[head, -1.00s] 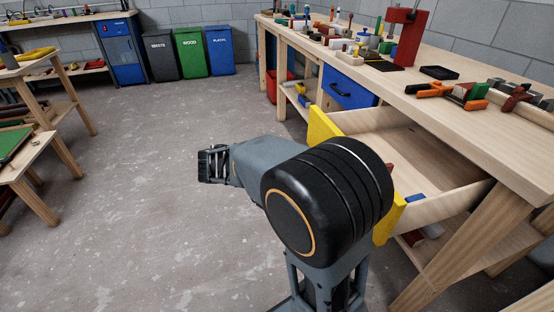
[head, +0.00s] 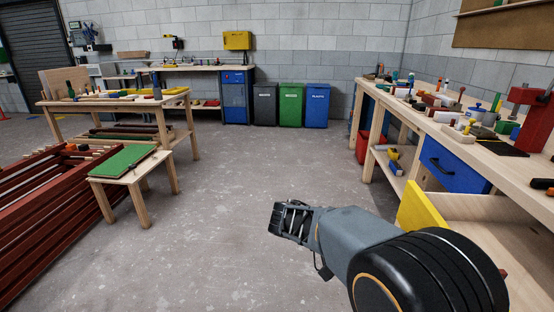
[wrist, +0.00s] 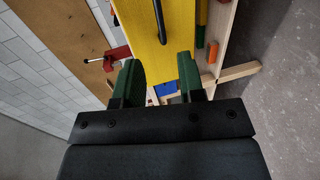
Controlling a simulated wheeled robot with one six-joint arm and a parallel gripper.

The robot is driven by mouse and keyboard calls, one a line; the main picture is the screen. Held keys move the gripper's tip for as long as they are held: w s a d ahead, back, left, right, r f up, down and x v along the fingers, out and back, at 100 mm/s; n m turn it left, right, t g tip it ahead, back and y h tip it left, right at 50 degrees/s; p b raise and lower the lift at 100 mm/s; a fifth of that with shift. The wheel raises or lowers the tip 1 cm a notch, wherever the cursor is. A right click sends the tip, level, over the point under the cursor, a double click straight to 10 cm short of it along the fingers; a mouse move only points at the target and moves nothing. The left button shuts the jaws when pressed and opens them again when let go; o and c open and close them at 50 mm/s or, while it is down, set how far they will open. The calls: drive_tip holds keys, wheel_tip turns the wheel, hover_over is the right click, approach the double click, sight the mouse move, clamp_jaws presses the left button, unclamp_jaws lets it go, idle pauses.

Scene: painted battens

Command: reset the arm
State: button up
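My arm is folded in front of me at the lower right of the head view, pointing left. My gripper (head: 276,217) hangs over open floor there, left of the pulled-out yellow-fronted drawer (head: 421,207). In the wrist view, the two green-padded fingers of my gripper (wrist: 160,80) stand well apart with nothing between them. The yellow drawer front (wrist: 178,25) and its dark handle (wrist: 159,22) show beyond the fingers, apart from them.
The long workbench (head: 455,143) with tools and a closed blue drawer (head: 452,166) runs along the right. Grey, green (head: 291,105) and blue bins stand at the back. A low table with a green top (head: 124,160) and red battens (head: 50,215) are left. The middle floor is clear.

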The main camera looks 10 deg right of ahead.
drive_tip(key=s+a+r+n+t+y+p, duration=0.1)
drive_tip(key=s+a+r+t+y+p, duration=0.1)
drive_tip(key=r+y+p, duration=0.3)
drive_tip(key=s+a+r+n+t+y+p, duration=0.1)
drive_tip(key=s+a+r+t+y+p, duration=0.1)
drive_tip(key=r+p, duration=0.9)
drive_tip(key=s+a+r+n+t+y+p, duration=0.1)
drive_tip(key=a+r+y+p, duration=0.4)
drive_tip(key=p, duration=1)
wheel_tip(320, 180, up, 4)
drive_tip(key=s+t+y, duration=0.1)
drive_tip(key=t+y, duration=0.1)
drive_tip(key=shift+s+a+f+t+y+p, duration=0.15)
drive_tip(key=shift+s+a+t+y+p, duration=0.15)
drive_tip(key=shift+a+t+y+p, duration=0.1)
